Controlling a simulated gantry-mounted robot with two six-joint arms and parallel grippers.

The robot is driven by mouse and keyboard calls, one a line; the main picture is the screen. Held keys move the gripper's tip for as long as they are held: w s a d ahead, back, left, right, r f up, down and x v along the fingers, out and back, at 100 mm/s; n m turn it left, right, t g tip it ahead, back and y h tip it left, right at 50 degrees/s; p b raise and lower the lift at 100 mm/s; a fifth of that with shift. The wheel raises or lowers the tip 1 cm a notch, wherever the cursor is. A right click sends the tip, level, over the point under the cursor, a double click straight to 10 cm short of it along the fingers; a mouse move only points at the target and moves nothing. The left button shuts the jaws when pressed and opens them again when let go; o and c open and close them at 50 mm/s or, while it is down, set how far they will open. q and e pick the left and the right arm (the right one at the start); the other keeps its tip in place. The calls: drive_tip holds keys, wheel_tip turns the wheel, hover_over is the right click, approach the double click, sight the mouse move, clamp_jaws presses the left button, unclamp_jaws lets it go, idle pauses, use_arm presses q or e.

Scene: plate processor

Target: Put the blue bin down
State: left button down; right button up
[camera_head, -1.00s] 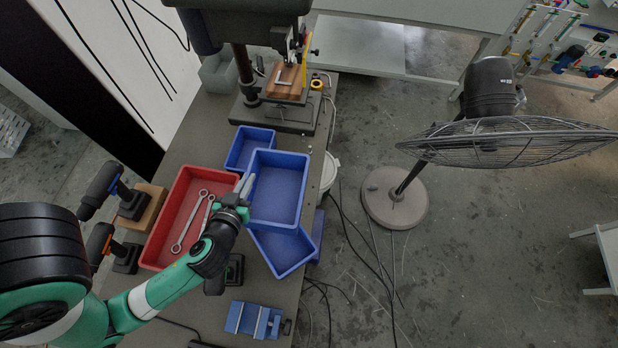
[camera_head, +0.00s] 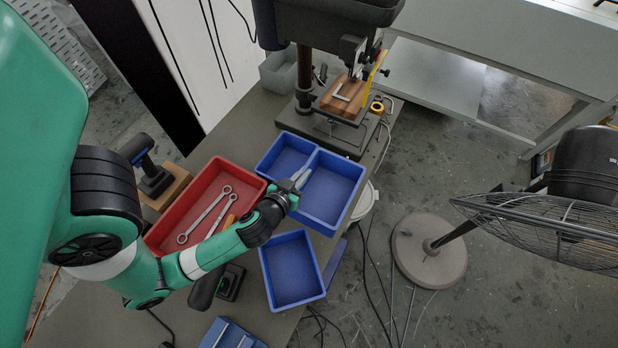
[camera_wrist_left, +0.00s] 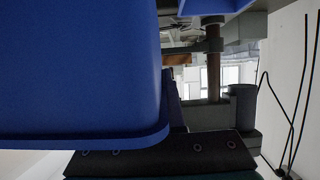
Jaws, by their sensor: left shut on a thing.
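My left gripper (camera_head: 297,180) is shut on the left wall of a blue bin (camera_head: 332,188). This bin is empty and upright, just right of a second blue bin (camera_head: 285,156). A third blue bin (camera_head: 292,271) stands nearer the front, with a gap between it and the held bin. In the left wrist view the held bin (camera_wrist_left: 80,70) fills the upper left. I cannot tell whether its base touches the table. My right gripper is in neither view.
A red bin (camera_head: 168,238) with wrenches lies left of the held bin. A drill press (camera_head: 320,130) stands behind. A blue vise (camera_head: 230,335) is at the front. The table edge runs close to the bins' right. A fan (camera_head: 560,220) stands on the floor at right.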

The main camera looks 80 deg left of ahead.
sight(305, 187)
use_arm(q)
drive_tip(key=shift+f, duration=0.1)
drive_tip(key=f+b, duration=0.3)
drive_tip(key=f, duration=0.1)
drive_tip(key=shift+w+a+b, duration=0.25)
drive_tip(key=shift+w+b, duration=0.05)
drive_tip(key=shift+s+d+r, duration=0.15)
drive_tip(key=shift+s, duration=0.05)
drive_tip(key=shift+w, duration=0.1)
drive_tip(key=shift+f+b, duration=0.5)
drive_tip(key=shift+f, duration=0.15)
drive_tip(key=shift+r, duration=0.1)
drive_tip(key=c, duration=1)
unclamp_jaws()
